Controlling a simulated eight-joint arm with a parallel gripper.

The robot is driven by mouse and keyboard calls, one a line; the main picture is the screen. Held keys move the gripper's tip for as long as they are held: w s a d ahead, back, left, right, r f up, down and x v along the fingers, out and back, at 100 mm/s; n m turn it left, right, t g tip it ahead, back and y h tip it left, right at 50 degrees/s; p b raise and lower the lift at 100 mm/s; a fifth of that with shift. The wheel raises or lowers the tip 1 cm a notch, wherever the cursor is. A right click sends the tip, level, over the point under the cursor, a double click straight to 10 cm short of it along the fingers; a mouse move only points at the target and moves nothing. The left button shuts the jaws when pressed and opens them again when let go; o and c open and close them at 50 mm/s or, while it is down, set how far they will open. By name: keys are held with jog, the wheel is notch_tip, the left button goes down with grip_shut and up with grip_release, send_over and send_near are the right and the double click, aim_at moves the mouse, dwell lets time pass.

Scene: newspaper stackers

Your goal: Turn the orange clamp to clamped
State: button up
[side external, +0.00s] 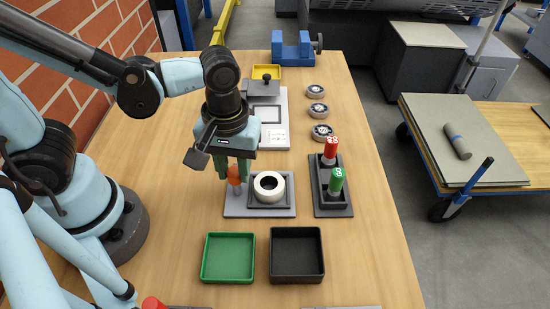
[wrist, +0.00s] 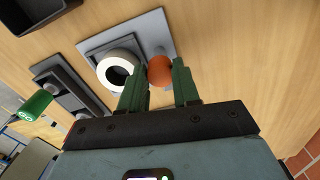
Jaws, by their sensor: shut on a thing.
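The orange clamp (side external: 234,174) stands at the left side of a grey fixture plate (side external: 236,207). A cream ring (side external: 269,186) with a dark centre sits in the fixture's dark frame, right of the clamp. My gripper (side external: 233,176) is lowered over the clamp with its green fingers on it. In the wrist view the round orange top of the clamp (wrist: 160,70) lies between the two green fingers, and the ring (wrist: 116,71) is just to the left. The fingers partly hide the clamp, and its turn position cannot be told.
A black holder (side external: 332,200) with a red-topped and a green-topped marker stands right of the fixture. Green (side external: 228,257) and black (side external: 297,255) trays lie in front. Several bearings (side external: 317,109), a grey station (side external: 270,118) and a blue vise (side external: 292,48) stand behind.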

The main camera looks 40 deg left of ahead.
jog(key=m, duration=0.4)
jog(key=shift+m, duration=0.4)
jog(key=m, duration=0.4)
jog(key=shift+m, duration=0.3)
jog(key=m, duration=0.4)
jog(key=shift+a+m, duration=0.1)
jog(key=shift+m, duration=2.1)
jog(key=o, duration=1.1)
jog(key=shift+c, duration=0.2)
